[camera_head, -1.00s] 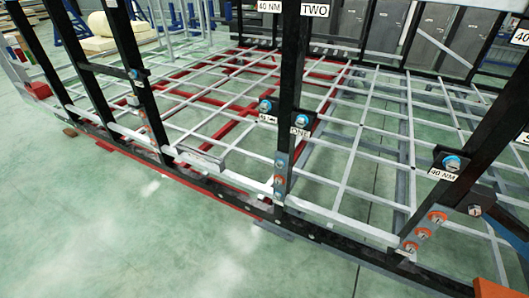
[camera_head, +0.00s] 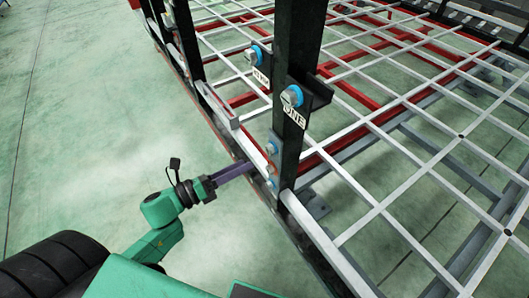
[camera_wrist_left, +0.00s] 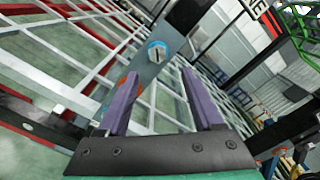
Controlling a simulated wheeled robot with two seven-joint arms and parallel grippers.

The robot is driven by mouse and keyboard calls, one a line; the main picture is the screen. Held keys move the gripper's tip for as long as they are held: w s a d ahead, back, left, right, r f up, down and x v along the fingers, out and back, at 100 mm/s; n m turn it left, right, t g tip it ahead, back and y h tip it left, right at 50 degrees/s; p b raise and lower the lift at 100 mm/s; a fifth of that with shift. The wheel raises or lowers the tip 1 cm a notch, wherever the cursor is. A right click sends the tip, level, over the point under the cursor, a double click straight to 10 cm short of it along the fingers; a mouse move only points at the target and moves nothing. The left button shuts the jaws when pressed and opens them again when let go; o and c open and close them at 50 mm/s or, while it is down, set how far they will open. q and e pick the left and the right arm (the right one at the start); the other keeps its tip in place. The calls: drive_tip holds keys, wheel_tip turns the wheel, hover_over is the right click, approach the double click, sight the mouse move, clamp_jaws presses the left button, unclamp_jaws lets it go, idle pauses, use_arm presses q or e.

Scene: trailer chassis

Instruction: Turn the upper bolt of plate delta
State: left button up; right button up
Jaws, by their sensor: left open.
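A grey plate (camera_head: 272,160) with bolts is fixed low on the black post marked ONE; no delta label is legible. Its upper bolt (camera_head: 270,149) has a blue ring. In the left wrist view a grey plate (camera_wrist_left: 145,75) carries a blue-ringed bolt (camera_wrist_left: 157,51) at its upper end, with orange-ringed fasteners partly hidden behind the left finger. My left gripper (camera_head: 248,166) points at the post from the left, its purple fingers beside the plate. In the left wrist view my left gripper (camera_wrist_left: 160,74) is open and empty, the bolt seen beyond and between the fingertips. My right gripper is not in view.
The black post (camera_head: 295,50) stands on the chassis side rail. A white and red grid frame (camera_head: 400,130) spreads to the right. Green floor (camera_head: 90,130) is clear at the left.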

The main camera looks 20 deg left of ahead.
sight(268, 151)
use_arm(q)
drive_tip(key=x, duration=0.3)
drive_tip(key=p+x, duration=0.1)
drive_tip(key=x, duration=0.3)
drive_tip(key=shift+w+r, duration=0.15)
drive_tip(key=shift+w, duration=0.3)
drive_tip(key=shift+w+d, duration=0.1)
clamp_jaws()
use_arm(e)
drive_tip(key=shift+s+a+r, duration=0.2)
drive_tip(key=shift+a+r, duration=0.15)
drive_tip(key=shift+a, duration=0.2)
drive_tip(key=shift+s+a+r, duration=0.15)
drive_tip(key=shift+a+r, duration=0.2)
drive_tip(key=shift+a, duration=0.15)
use_arm(q)
drive_tip(key=shift+n, duration=0.3)
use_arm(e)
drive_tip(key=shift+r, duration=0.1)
